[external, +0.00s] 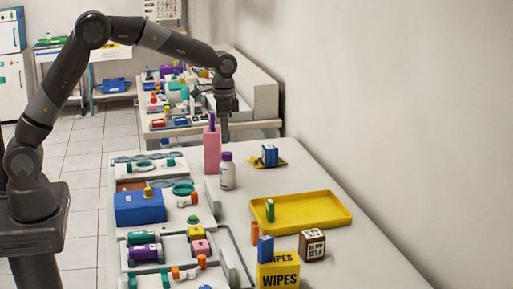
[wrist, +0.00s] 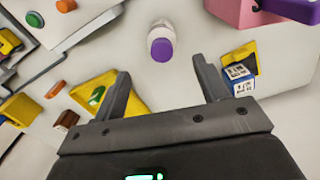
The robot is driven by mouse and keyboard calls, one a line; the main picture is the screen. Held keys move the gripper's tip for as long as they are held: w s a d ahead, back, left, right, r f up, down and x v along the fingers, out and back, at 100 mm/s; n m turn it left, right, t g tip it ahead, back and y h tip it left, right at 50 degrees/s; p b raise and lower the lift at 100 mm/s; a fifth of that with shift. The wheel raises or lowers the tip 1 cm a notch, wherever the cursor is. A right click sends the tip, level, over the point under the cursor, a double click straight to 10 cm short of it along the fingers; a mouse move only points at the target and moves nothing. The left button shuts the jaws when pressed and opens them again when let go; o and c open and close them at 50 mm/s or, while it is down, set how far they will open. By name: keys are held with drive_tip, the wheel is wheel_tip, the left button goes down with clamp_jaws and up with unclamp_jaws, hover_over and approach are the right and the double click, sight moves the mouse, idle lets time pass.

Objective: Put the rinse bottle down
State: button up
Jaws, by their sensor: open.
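The rinse bottle appears to be the white bottle with a purple cap (external: 227,175), standing upright on the light table. It also shows in the wrist view (wrist: 160,44), seen from above, just beyond my fingertips. My gripper (external: 224,136) is above the bottle, fingers pointing down. In the wrist view my gripper (wrist: 161,68) has its two fingers wide apart with nothing between them. The bottle is apart from the fingers.
A pink holder with a purple item (external: 211,150) stands close beside the bottle. A blue-and-white box (external: 269,155) is on a small yellow mat to the right. A yellow tray (external: 335,210) and a wipes box (external: 278,272) are nearer. Clear table lies between bottle and tray.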

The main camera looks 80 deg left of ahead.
drive_tip(key=s+d+r+n+t, duration=0.1)
drive_tip(key=s+d+r, duration=0.1)
drive_tip(key=s+r, duration=0.6)
drive_tip(key=s+d+r+t, duration=0.25)
drive_tip(key=s+r, duration=0.35)
drive_tip(key=s, duration=0.4)
drive_tip(key=s+d+f+t, duration=0.1)
drive_tip(key=s, duration=0.9)
drive_tip(key=s+d+f+n+t, duration=0.1)
drive_tip(key=s, duration=0.9)
drive_tip(key=shift+d, duration=0.25)
